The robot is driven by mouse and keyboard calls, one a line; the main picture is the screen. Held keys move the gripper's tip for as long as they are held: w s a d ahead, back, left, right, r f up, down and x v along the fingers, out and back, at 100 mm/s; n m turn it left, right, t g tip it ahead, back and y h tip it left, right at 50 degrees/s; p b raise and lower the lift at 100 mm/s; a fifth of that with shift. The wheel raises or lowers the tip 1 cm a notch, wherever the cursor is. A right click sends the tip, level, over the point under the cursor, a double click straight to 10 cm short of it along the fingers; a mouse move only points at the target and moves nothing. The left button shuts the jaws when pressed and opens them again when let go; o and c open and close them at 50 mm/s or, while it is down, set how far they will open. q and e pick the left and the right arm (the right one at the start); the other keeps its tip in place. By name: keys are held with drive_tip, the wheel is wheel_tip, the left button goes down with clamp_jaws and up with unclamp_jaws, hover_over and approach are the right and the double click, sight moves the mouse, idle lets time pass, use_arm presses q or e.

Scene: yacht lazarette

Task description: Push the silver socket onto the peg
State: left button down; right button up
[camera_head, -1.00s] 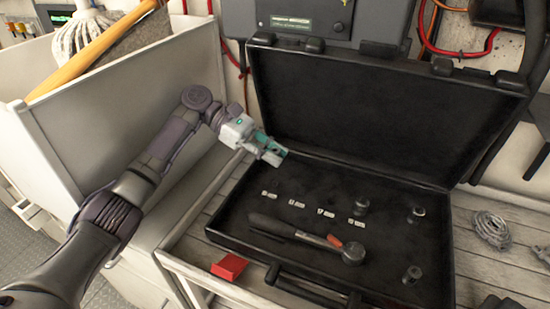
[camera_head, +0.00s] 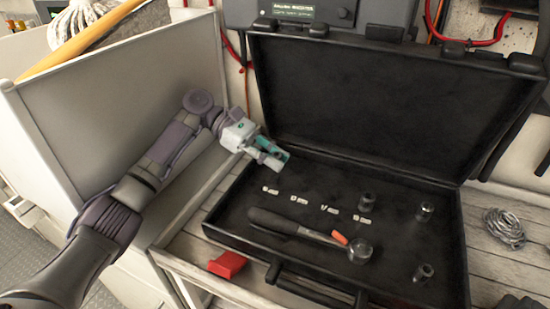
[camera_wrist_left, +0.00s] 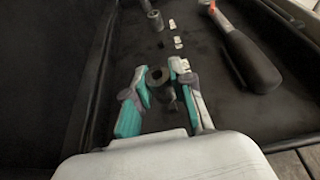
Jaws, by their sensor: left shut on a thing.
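My left gripper (camera_head: 268,157) is over the left back part of the open black case (camera_head: 225,225). In the left wrist view its fingers (camera_wrist_left: 160,92) are shut on a dark grey metal socket (camera_wrist_left: 158,76), whose open end shows. Something dark shows just below this socket; I cannot tell whether it is a peg or whether they touch. Other sockets stand in the case: one behind the white labels (camera_head: 366,201), one at the right (camera_head: 425,212) and one at the front right (camera_head: 424,273). No bare peg is clear in the head view. My right gripper is out of view.
A ratchet wrench (camera_head: 300,228) with a dark handle lies across the case. White labels (camera_head: 330,209) lie in a row. The raised lid (camera_head: 370,110) stands behind. A red block (camera_head: 227,264) sits in front, and a coiled line (camera_head: 505,228) lies at the right.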

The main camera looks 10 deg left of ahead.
sight(275, 177)
use_arm(q)
drive_tip(key=shift+f+b, duration=1.25)
drive_tip(key=shift+b, duration=0.2)
drive_tip(key=shift+p, duration=0.3)
drive_tip(key=shift+f, duration=0.85)
drive_tip(key=c, duration=0.9)
unclamp_jaws()
wheel_tip(275, 177, up, 10)
